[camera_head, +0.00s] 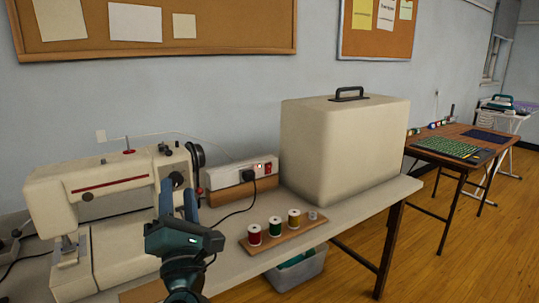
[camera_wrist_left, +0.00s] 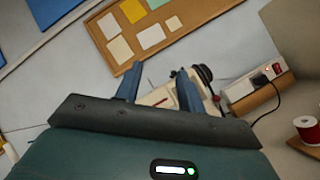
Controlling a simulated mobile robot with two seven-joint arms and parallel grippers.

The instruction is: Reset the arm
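My left gripper (camera_head: 177,188) is raised in front of the sewing table, its fingers pointing up and away. It also shows in the left wrist view (camera_wrist_left: 160,72), where its two fingers stand apart with nothing between them. In the head view it overlaps the right end of a white sewing machine (camera_head: 110,185), which also shows beyond the fingers in the wrist view (camera_wrist_left: 158,95). My right gripper is in neither view.
A table (camera_head: 345,212) holds a power strip (camera_head: 235,174), a large cream case (camera_head: 340,150) and a wooden spool rack (camera_head: 283,238). A bin (camera_head: 297,270) sits below. A brown table (camera_head: 470,138) stands at right. Floor between the tables is open.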

